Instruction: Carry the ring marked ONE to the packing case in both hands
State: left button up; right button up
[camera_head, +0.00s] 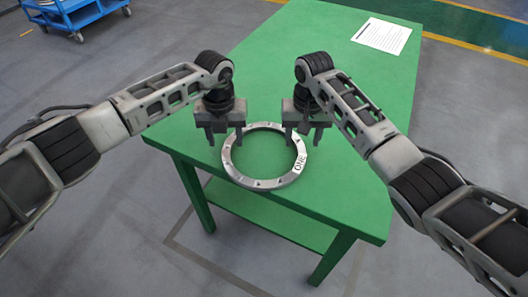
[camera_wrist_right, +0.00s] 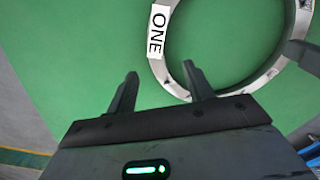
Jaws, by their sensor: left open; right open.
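The ring marked ONE (camera_head: 238,176) is a grey metal flange lying flat on the green table (camera_head: 300,50) near its front edge. Its ONE label faces right in the head view, and the ring also shows in the right wrist view (camera_wrist_right: 176,73). My left gripper (camera_head: 226,139) is open and empty above the ring's left far side. My right gripper (camera_head: 307,139) is open above the ring's right far side. In the right wrist view its fingers (camera_wrist_right: 160,88) point toward the ring, with one finger near or over the rim. I cannot tell whether it touches. No packing case is in view.
A white printed sheet (camera_head: 382,36) lies at the table's far right. A blue cart (camera_head: 75,12) stands on the floor at the upper left. The table has a lower shelf (camera_head: 270,217).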

aim_at(228, 151)
pick_arm(q)
jog(key=shift+f, duration=1.95)
pick_arm(e)
jog(key=shift+f, duration=1.95)
pick_arm(q)
grip_shut()
pick_arm(e)
grip_shut()
pick_arm(q)
jog(key=shift+r, duration=0.1)
